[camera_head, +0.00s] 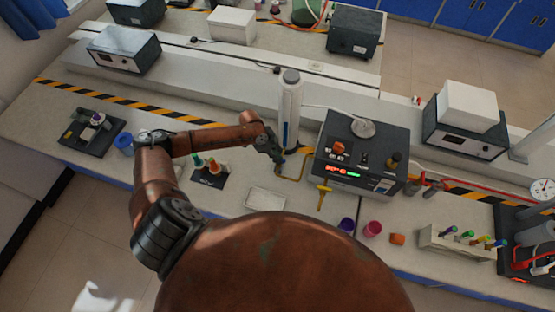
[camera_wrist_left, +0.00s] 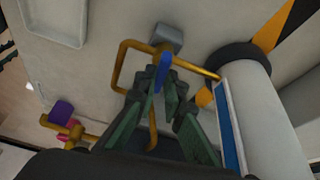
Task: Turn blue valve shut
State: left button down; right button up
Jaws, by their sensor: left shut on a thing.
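The blue valve is a small flat blue handle (camera_wrist_left: 162,72) on a grey block with a yellow pipe (camera_wrist_left: 122,62) bent around it. In the head view the pipe (camera_head: 291,178) runs on the bench between a white cylinder and a dark instrument box. My left gripper (camera_head: 277,156) reaches down to the valve from the left. In the wrist view its green fingers (camera_wrist_left: 162,92) are closed on the blue handle, which shows between the tips. The fingers hide part of the handle. My right gripper is in neither view.
A tall white cylinder (camera_head: 290,105) stands close behind the gripper. The instrument box (camera_head: 358,160) is just right. A yellow tap (camera_head: 322,192), purple cup (camera_head: 346,225) and pink cup (camera_head: 372,228) are in front. A white tray (camera_head: 265,198) lies nearby.

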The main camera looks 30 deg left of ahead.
pick_arm(q)
jog(key=shift+w+m+g+b, duration=0.1)
jog(key=shift+m+g+b, duration=0.3)
jog(key=shift+m, duration=0.4)
jog(key=c, duration=2)
grip_release()
jog(key=v, duration=1.2)
jog(key=shift+a, duration=0.15)
jog(key=shift+f, duration=0.1)
